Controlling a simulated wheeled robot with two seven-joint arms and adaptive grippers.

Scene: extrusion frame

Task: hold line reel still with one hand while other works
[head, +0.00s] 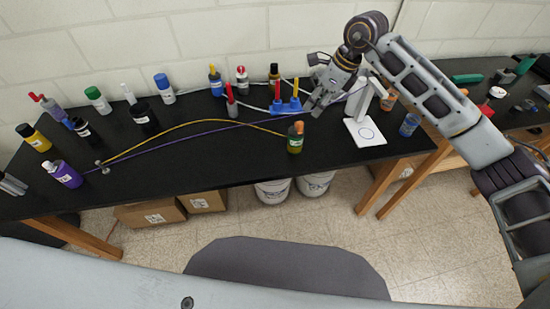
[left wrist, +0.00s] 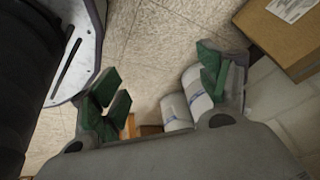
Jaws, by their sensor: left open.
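A purple line (head: 225,127) and a yellow line (head: 200,122) run across the black bench. The yellow one reaches from a small metal piece (head: 100,164) at the left to a green bottle with an orange cap (head: 295,140). The purple one runs from near a purple bottle (head: 64,174) toward my right gripper. I cannot tell which thing is the line reel. My right gripper (head: 314,99) is over the back of the bench, beside a white stand; its fingers are too small to read. My left gripper (left wrist: 163,88) is open and empty, with floor and white buckets showing beyond its green fingertips.
Bottles and markers stand along the back and left of the black bench (head: 215,165). A blue rack (head: 285,105) and the white stand (head: 366,133) are near my right gripper. Cardboard boxes (head: 150,214) and white buckets (head: 272,190) are below. The bench's front middle is clear.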

